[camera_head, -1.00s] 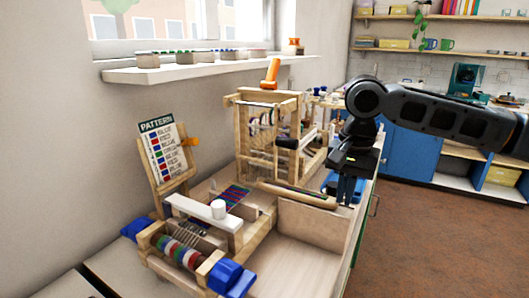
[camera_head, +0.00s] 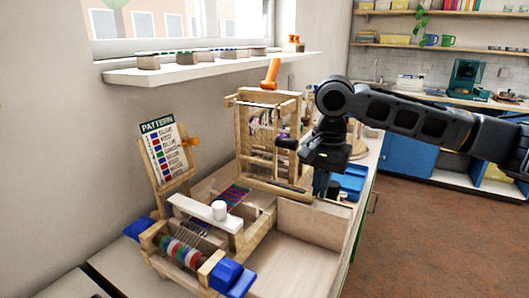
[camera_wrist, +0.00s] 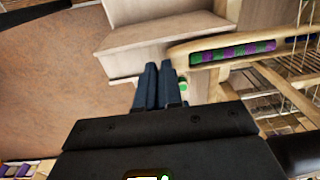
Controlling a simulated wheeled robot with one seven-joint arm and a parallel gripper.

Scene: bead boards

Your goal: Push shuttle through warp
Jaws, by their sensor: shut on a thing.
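The shuttle (camera_head: 290,187) is a long wooden piece lying low across the front of the upright wooden loom frame (camera_head: 239,130). In the wrist view the shuttle (camera_wrist: 232,51) shows a slot with purple and green beads. My gripper (camera_head: 320,194) is at the shuttle's right end, with its fingers close together. In the wrist view the fingers (camera_wrist: 158,72) meet the shuttle's pale end; their exact contact is hard to see. Woven warp (camera_head: 233,196) in blue and red stretches from the frame toward the front beam. The shuttle's far end is hard to make out among the loom parts.
A wooden bin (camera_head: 305,225) stands in front of the shuttle's right end. A pattern card (camera_head: 165,150) stands at left. A blue tray (camera_head: 350,183) lies right of my gripper. Bead containers line the shelf (camera_head: 215,65). The floor at right is clear.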

